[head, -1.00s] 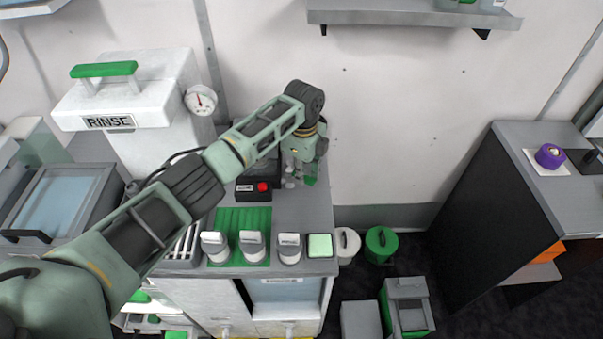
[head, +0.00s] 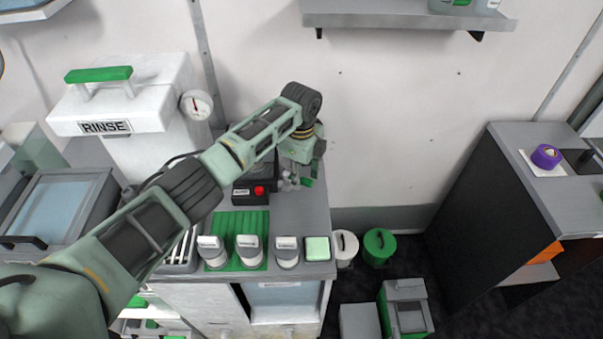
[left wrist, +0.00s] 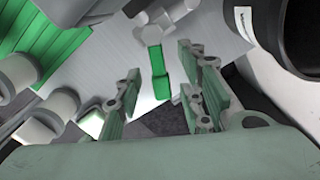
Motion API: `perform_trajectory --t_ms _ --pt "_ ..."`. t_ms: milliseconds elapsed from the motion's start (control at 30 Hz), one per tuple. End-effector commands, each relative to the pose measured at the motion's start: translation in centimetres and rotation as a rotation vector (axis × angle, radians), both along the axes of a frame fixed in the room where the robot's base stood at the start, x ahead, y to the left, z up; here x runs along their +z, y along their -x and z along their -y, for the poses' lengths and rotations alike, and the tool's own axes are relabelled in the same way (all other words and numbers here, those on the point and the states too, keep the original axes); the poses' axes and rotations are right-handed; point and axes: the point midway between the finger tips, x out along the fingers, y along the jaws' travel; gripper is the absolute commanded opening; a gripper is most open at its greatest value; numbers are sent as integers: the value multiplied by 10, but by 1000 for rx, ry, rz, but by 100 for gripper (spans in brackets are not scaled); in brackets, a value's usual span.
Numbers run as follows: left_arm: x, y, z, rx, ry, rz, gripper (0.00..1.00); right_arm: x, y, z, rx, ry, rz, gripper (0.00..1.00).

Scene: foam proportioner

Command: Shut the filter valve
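The filter valve shows as a grey body with a green lever (head: 307,182) near the back of the grey counter, partly hidden by my left gripper in the head view. In the left wrist view, the green lever (left wrist: 159,76) hangs from a grey hub (left wrist: 151,33). My left gripper (head: 300,163) is over the valve at the end of my reaching arm. In the wrist view its fingers (left wrist: 160,93) are spread apart, with the lever lying ahead of the gap between them. I see no clear contact. My right gripper is not in view.
A black box with a red button (head: 259,190) stands left of the valve. Several white-capped containers (head: 249,250) and a green-topped block (head: 317,248) line the counter's front. A white RINSE tank (head: 150,120) with a gauge (head: 196,105) stands at left.

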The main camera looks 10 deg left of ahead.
Motion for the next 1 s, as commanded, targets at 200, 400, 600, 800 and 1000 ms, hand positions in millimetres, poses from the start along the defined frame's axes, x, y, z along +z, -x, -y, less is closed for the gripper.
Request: perform_trajectory --t_ms 200,400,600,800,1000 --pt "7 0 0 1 0 0 36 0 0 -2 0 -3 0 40" --pt "44 -1 0 -1 1 3 36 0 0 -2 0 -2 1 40" --pt "87 -1 0 0 1 3 36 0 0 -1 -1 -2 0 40" --pt "113 -1 0 -1 0 1 36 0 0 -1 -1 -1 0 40" --pt "120 0 0 -1 0 -1 36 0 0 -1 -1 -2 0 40"
